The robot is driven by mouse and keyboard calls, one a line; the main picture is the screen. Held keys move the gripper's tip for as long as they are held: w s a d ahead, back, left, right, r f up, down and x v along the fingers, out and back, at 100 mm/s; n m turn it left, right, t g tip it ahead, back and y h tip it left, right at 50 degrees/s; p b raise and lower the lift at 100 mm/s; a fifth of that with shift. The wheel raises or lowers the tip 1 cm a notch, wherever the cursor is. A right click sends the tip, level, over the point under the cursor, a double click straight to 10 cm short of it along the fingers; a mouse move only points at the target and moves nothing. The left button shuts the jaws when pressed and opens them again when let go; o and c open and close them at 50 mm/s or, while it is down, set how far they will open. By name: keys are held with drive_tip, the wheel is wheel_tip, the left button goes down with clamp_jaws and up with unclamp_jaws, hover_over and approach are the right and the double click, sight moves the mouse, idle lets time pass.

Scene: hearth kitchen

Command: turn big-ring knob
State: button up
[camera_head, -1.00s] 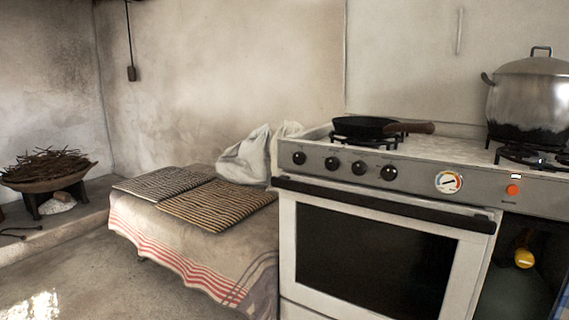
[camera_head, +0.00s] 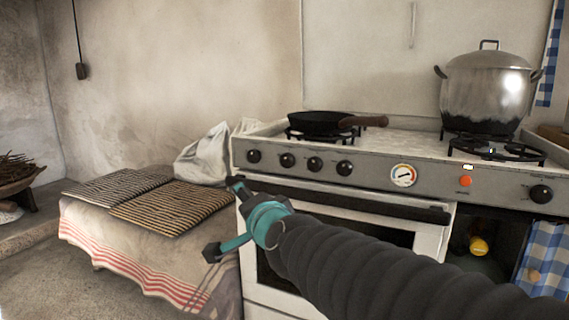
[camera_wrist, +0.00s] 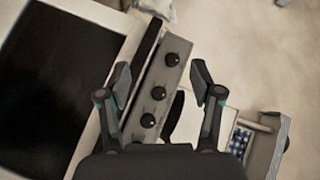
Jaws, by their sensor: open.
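The stove front panel (camera_head: 375,180) carries a row of black knobs on the left (camera_head: 315,164), and one more black knob (camera_head: 541,194) stands alone at its right end. I cannot tell from any label which is the big-ring knob. My gripper (camera_head: 224,220) is open and empty, with teal and black fingers, in front of the oven's left side, below the left knobs. In the wrist view the gripper (camera_wrist: 160,82) has its fingers spread, and several knobs (camera_wrist: 158,93) show between them. No contact with a knob shows.
A black pan (camera_head: 318,122) and a large steel pot (camera_head: 486,92) stand on the burners. A round dial (camera_head: 403,175) and an orange button (camera_head: 465,181) are on the panel. The dark oven handle bar (camera_head: 340,202) juts out below. A cloth-covered bench (camera_head: 150,245) is at the left.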

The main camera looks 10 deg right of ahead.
sight(285, 162)
drive_tip(key=w+r+m+t+h, duration=0.3)
drive_tip(key=w+r+m+h, duration=0.3)
drive_tip(key=m, duration=0.5)
drive_tip(key=w+d+f+m+g+h, duration=0.1)
drive_tip(key=w+d+m+h, duration=0.1)
drive_tip(key=w+d+m, duration=0.1)
drive_tip(key=w+d+f+m+g+h, duration=0.1)
drive_tip(key=w+d+m+h, duration=0.2)
drive_tip(key=w+d+m, duration=0.1)
drive_tip(key=w+d+f+m+g+h, duration=0.1)
drive_tip(key=w+d+m+h, duration=0.1)
drive_tip(key=w+d+m, duration=0.2)
drive_tip(key=shift+w+f+m+g+h+b, duration=0.3)
drive_tip(key=shift+w+m+g+h, duration=0.1)
drive_tip(key=shift+w+m, duration=0.25)
drive_tip(key=shift+c, duration=0.2)
drive_tip(key=c, duration=1.1)
